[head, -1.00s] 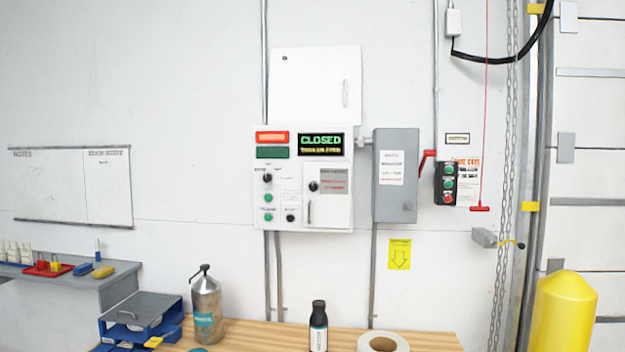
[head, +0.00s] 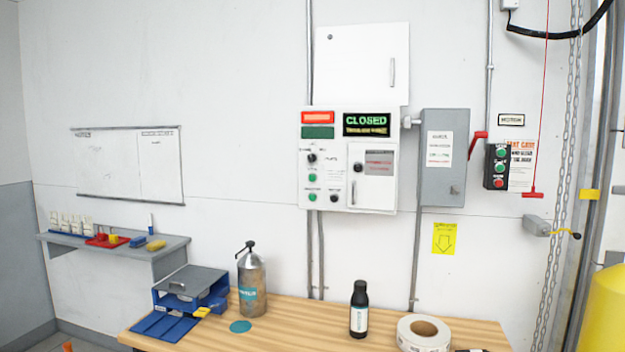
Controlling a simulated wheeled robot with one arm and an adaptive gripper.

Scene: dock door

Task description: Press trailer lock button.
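A white control panel (head: 348,205) is fixed to the wall in the head view. Its display (head: 367,124) reads CLOSED in green, with a smaller line below too blurred to read. Left of the display are a lit red lamp (head: 317,117) and a dark green lamp (head: 317,132). Below them sit a black knob (head: 311,158), an upper green button (head: 312,178), a lower green button (head: 312,197) and a black knob (head: 334,198). The labels are too small to tell which is the trailer lock button. My gripper is not in view.
A wooden bench (head: 290,318) stands below, bearing a metal pump bottle (head: 251,282), a black bottle (head: 359,310), a tape roll (head: 423,333) and blue trays (head: 190,295). Right of the panel are a grey switch box (head: 445,160) with red lever, a three-button station (head: 497,166) and a yellow post (head: 605,315).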

